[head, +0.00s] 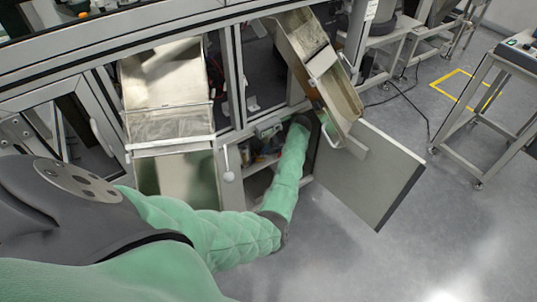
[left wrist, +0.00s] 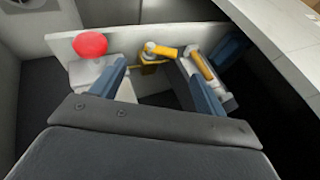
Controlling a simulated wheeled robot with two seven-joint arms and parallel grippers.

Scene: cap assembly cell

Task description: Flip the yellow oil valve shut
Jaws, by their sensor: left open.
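In the left wrist view, a short yellow valve handle (left wrist: 162,50) sits on a brass-coloured body on a pale panel, just ahead of the gap between my fingertips. A longer yellow lever (left wrist: 202,64) slants down to its right, near my right-hand finger. I cannot tell which one is the oil valve. My left gripper (left wrist: 152,64) is open, with nothing seen between its blue-grey fingers. In the head view my left arm reaches into the lower cabinet, and the fingers are hidden there. My right gripper is not in view.
A red round knob (left wrist: 90,44) is at the left, close to my left-hand finger. In the head view an open cabinet door (head: 367,178) stands right of my arm, and a metal chute (head: 318,62) hangs above it.

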